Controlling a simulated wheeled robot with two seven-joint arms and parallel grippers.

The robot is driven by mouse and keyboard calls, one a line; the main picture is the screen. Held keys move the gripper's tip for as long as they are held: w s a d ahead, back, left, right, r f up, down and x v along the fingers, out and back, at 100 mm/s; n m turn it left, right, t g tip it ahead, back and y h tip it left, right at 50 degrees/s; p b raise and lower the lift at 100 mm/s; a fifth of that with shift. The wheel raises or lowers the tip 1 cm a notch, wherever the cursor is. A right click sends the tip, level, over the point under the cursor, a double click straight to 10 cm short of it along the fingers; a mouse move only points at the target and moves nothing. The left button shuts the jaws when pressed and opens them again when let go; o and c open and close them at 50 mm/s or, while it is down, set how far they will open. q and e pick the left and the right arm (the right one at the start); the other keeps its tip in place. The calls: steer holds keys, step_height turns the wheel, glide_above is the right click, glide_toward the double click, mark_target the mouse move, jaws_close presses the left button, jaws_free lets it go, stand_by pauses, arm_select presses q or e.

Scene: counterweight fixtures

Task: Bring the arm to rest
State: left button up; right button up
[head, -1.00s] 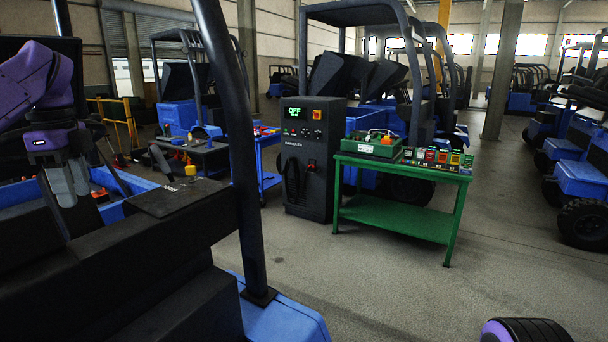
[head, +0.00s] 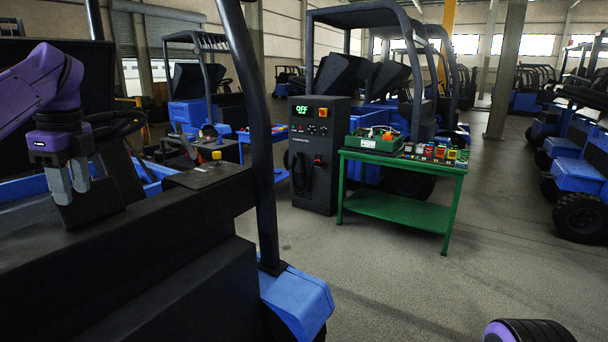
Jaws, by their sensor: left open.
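My left arm (head: 45,90) is purple and comes in from the left. My left gripper (head: 70,185) points down with two grey fingers, open, with nothing seen between them. Its fingertips show over a dark block (head: 95,205) on the near vehicle; I cannot tell if they touch it. The vehicle has a black body (head: 150,250), a thick black post (head: 258,140) and a blue fender (head: 298,305). A dark panel with a yellow knob (head: 216,155) lies right of the gripper. My right gripper is not in view.
A black cabinet (head: 315,180) reads OFF. A green table (head: 400,212) beside it holds a green box (head: 375,141) and several small coloured items (head: 435,152). Blue vehicles stand behind and at right (head: 580,180). The grey floor (head: 430,290) in front is clear.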

arm_select(q)
steer(key=w+a+f+m+t+y, duration=0.2)
steer(key=w+f+m+y, duration=0.7)
steer(key=f+m+y, duration=0.55)
steer(key=d+f+m+t+h, duration=0.2)
steer(key=d+f+m+t, duration=0.25)
steer(key=f+m, duration=0.55)
steer(key=d+f+m+t+h, duration=0.3)
steer(key=d+f+m+t, duration=0.15)
steer(key=f+m, duration=0.55)
steer(key=s+d+f+m+g+h, duration=0.25)
steer(key=s+d+f+m, duration=0.2)
steer(key=s+f, duration=0.4)
steer(key=s+d+f+m+g+h, duration=0.1)
steer(key=s+d+f+m+h, duration=0.4)
steer(key=s+f, duration=0.4)
steer(key=s+f+m+g, duration=0.2)
steer(key=s+f, duration=0.2)
steer(key=s, duration=0.6)
steer(key=s+f+m+g, duration=0.2)
steer(key=s+f+m, duration=0.1)
steer(key=s, duration=0.8)
steer(key=shift+s+a+f+g, duration=0.2)
steer(key=shift+f+g, duration=0.15)
steer(key=shift+f, duration=0.25)
